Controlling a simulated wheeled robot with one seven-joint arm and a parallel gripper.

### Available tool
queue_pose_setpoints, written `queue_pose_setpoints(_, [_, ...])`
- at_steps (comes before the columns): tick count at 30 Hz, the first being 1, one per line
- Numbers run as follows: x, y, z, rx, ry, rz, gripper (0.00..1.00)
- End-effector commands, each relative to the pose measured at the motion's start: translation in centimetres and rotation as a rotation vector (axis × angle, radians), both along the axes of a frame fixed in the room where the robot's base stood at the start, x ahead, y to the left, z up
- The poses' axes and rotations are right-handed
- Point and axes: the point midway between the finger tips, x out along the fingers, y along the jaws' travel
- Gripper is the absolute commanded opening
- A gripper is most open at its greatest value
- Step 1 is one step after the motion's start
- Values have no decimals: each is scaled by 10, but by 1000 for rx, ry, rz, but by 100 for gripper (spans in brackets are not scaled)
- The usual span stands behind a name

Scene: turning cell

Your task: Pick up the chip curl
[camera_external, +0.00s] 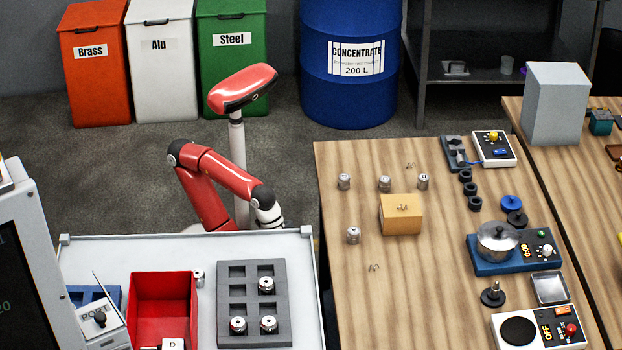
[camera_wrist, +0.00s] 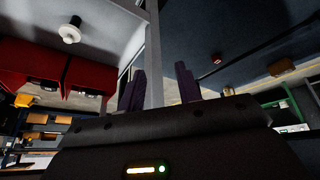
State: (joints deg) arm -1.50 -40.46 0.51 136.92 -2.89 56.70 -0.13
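Thin dark chip curls lie on the wooden table (camera_external: 345,300): one chip curl (camera_external: 410,166) at the back, another (camera_external: 374,267) nearer the front. A third curl (camera_external: 403,208) sits on top of the tan block (camera_external: 401,222). Which curl the task means I cannot tell. In the wrist view my gripper (camera_wrist: 160,68) shows two dark purple fingers standing apart with nothing between them. That view looks up toward walls and ceiling, with no curl in it. In the external view my red arm is folded left of the table, well away from the curls; its fingers cannot be made out there.
Several small metal parts (camera_external: 384,183) stand around the block. A blue scale with a pot (camera_external: 497,240) and other devices line the table's right side. A white-rimmed bench (camera_external: 185,240) with a red bin (camera_external: 162,305) and grey part tray (camera_external: 236,325) lies in front of my arm.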

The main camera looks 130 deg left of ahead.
Motion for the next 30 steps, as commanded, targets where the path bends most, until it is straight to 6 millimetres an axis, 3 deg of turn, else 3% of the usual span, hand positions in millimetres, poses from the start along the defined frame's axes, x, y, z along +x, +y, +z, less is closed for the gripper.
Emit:
queue_pose_setpoints(3, [-9,0,-22,46,-17,-32,38])
queue_pose_setpoints(6, [-10,0,-28,58,-24,-42,40])
queue_pose_setpoints(17, [-10,0,-29,58,-23,-40,40])
queue_pose_setpoints(20, [-9,0,-21,58,-26,-40,40])
queue_pose_setpoints(23, [-9,0,10,58,-31,-40,40])
queue_pose_setpoints(30, [-8,0,144,58,-29,-39,40])
